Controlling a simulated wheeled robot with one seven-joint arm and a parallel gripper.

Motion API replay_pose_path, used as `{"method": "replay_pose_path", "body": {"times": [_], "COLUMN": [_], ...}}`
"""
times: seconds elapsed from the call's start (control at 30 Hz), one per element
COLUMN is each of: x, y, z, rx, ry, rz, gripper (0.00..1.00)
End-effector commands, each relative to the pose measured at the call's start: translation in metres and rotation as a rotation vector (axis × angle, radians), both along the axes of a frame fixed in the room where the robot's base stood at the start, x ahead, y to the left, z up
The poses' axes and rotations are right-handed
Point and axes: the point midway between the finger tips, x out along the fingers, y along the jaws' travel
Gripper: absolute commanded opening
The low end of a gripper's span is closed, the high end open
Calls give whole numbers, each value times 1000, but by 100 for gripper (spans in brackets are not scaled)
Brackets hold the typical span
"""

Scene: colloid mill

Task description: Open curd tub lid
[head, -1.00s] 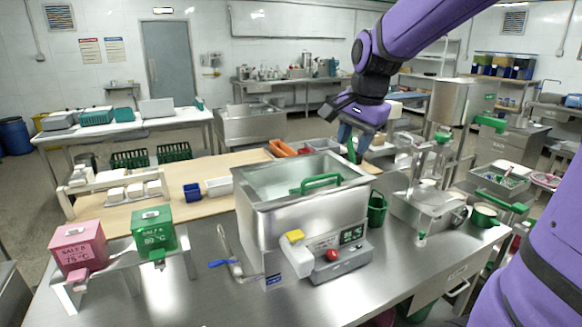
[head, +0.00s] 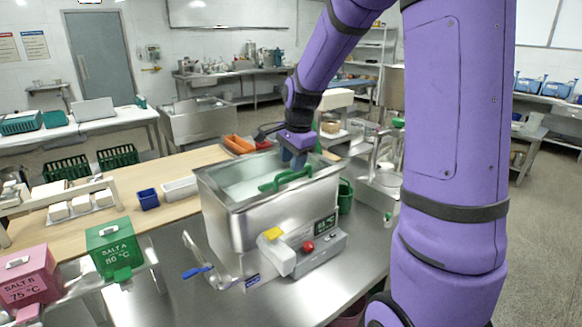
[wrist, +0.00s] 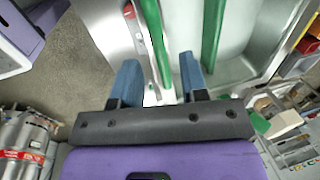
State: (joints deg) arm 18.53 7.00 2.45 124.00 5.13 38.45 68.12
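A steel tub (head: 262,217) stands on the steel table, its top showing a pale, see-through surface. A green handle (head: 286,179) shows over this top; whether the surface is a lid or contents I cannot tell. My gripper (head: 293,160) points down at the tub's far right rim. In the wrist view, its blue fingers (wrist: 160,78) are apart, with one green bar (wrist: 154,40) running between them beside the rim. A second green bar (wrist: 212,30) crosses the tub's top further right. Contact with the bars cannot be made out.
A control box (head: 318,251) with a red button sits at the tub's front. A blue-handled tool (head: 198,271) lies beside the tub. A steel machine (head: 380,185) stands right, partly behind my arm.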

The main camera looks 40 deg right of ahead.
Motion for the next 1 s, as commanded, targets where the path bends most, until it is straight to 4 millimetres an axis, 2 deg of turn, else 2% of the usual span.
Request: {"method": "replay_pose_path", "body": {"times": [0.2,0.57,0.73,1.0], "x": [4,5,5,6], "y": [1,1,0,0], "z": [-21,-24,-24,-22], "rx": [0,0,0,0], "ry": [0,-1,-1,2], "rz": [1,1,1,1], "gripper": [40,40,1,0]}}
